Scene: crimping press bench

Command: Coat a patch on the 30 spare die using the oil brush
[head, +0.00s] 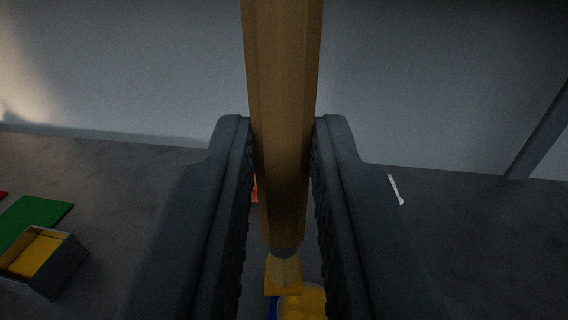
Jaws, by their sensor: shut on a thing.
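My gripper (284,150) is shut on the wooden handle of the oil brush (283,110). The handle runs from the top edge down between the two dark fingers. A grey collar and pale bristles show at its lower end, near the bottom edge. A yellow round thing with some blue beside it (308,302) shows below and behind the bristles. I cannot tell whether the bristles touch it. I cannot make out the 30 spare die; my fingers and the brush hide much of the bench.
A small open box with a yellow inside (65,268) stands at the lower left, beside a flat green piece (38,215). A thin white thing (395,190) lies right of my gripper. A little orange-red shows behind the handle. A grey wall (130,70) rises behind the dark bench.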

